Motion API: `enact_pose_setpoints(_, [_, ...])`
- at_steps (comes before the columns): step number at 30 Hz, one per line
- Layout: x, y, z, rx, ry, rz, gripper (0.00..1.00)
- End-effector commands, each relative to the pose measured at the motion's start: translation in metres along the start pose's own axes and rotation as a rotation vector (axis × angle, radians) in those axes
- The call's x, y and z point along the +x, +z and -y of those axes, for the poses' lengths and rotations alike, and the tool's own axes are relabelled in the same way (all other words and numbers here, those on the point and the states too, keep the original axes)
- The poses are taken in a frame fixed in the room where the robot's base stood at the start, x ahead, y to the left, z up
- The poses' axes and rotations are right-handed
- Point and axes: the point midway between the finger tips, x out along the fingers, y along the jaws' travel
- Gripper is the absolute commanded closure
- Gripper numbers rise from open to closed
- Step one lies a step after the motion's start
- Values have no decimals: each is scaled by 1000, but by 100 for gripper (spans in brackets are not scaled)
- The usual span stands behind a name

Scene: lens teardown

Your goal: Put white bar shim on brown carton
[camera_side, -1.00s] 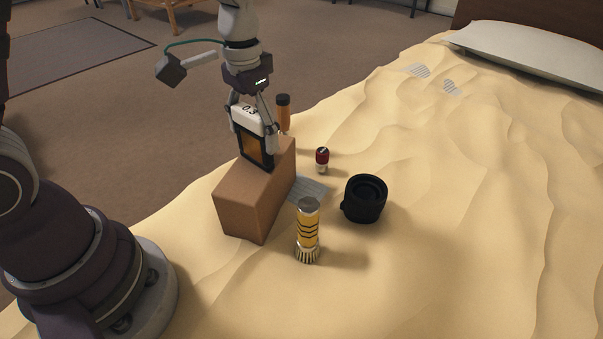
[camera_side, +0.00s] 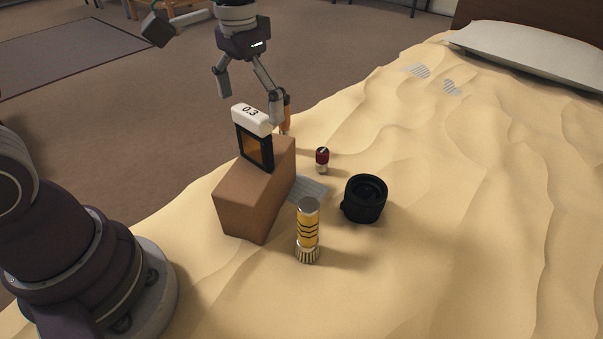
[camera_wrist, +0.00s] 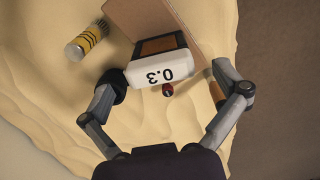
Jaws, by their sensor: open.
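The white bar shim (camera_side: 252,121) has a white top marked 0.3 and a dark frame around an amber panel. It stands upright on top of the brown carton (camera_side: 240,203). My gripper (camera_side: 247,108) is open and above the shim, its fingers apart from it. In the wrist view the shim (camera_wrist: 156,71) lies between and beyond the open fingers of my gripper (camera_wrist: 163,108), with the carton (camera_wrist: 190,25) behind it.
A yellow striped brush (camera_side: 307,232) stands in front of the carton. A black lens part (camera_side: 365,198), a small red-topped item (camera_side: 322,160) and a grey striped patch (camera_side: 309,190) are to the right. An orange-handled tool (camera_side: 286,118) is behind. The rumpled bed is open at right.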

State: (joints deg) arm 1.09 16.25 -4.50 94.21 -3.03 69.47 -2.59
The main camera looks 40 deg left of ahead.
Motion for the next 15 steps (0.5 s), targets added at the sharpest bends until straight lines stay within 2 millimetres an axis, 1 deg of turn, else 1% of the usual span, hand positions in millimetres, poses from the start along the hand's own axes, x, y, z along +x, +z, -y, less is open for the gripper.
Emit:
enact_pose_setpoints(1, [-14,-1,0,0,0,-9,3])
enact_pose_setpoints(3, [-34,-1,0,0,1,-8,3])
enact_pose_setpoints(6, [-57,-1,0,2,1,-7,3])
enact_pose_setpoints(9, [-70,-1,0,2,1,-4,3])
enact_pose_setpoints(12, [-76,0,0,0,0,-4,3])
enact_pose_setpoints(14, [-80,4,1,0,0,-19,3])
enact_pose_setpoints(15, [-81,8,3,-1,-1,-41,3])
